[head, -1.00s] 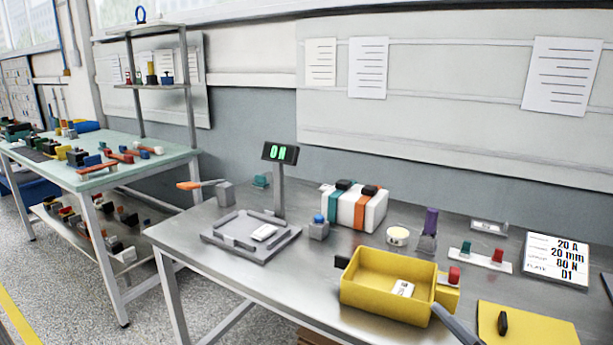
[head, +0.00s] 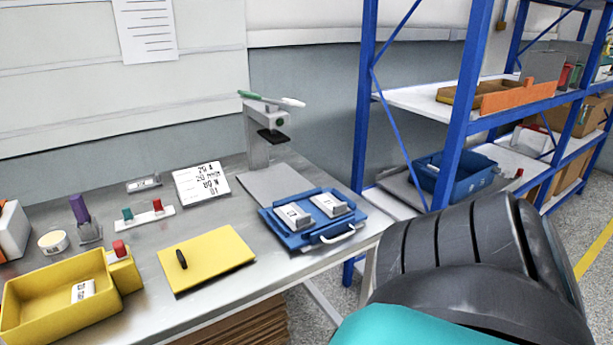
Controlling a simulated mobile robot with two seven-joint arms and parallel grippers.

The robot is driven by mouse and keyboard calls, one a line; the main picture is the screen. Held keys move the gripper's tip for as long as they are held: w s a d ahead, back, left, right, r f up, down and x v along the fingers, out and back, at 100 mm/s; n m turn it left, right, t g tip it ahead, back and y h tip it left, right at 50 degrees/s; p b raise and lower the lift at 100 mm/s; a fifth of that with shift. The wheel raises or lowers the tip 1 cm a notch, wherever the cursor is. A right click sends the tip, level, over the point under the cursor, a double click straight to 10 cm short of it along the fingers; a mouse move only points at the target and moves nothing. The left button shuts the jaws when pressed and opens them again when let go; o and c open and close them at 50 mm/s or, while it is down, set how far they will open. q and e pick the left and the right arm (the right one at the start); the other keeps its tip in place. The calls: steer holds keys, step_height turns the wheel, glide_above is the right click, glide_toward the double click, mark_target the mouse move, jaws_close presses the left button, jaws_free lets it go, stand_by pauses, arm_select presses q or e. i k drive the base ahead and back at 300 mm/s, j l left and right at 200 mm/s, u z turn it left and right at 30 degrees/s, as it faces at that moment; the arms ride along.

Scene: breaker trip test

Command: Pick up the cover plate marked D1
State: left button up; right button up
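Two light grey plates with dark markings lie in a blue tray (head: 318,240) at the right end of the bench: a left plate (head: 293,216) and a right plate (head: 329,204). Their markings are too small to read, so I cannot tell which, if either, is D1. A white card (head: 201,184) on the bench carries several printed lines, the last seeming to read D1. Neither gripper is in view; only a dark ribbed and teal part of my arm shows at the lower right.
A yellow bin (head: 30,298) holding a white labelled piece (head: 83,291) stands at the lower left. A yellow board (head: 213,258) with a black knob lies mid-bench. A grey press (head: 262,135) stands behind the tray. Blue shelving (head: 461,110) rises at the right.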

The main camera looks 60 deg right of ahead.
mark_target(328, 204)
steer(key=z, duration=2.2)
steer(key=i+l+u, duration=0.15)
steer(key=l+u, duration=0.15)
steer(key=i+l+u, duration=0.1)
steer(key=l+u, duration=0.2)
steer(key=i+l+u, duration=0.1)
steer(key=l+u, duration=0.2)
steer(key=l, duration=0.2)
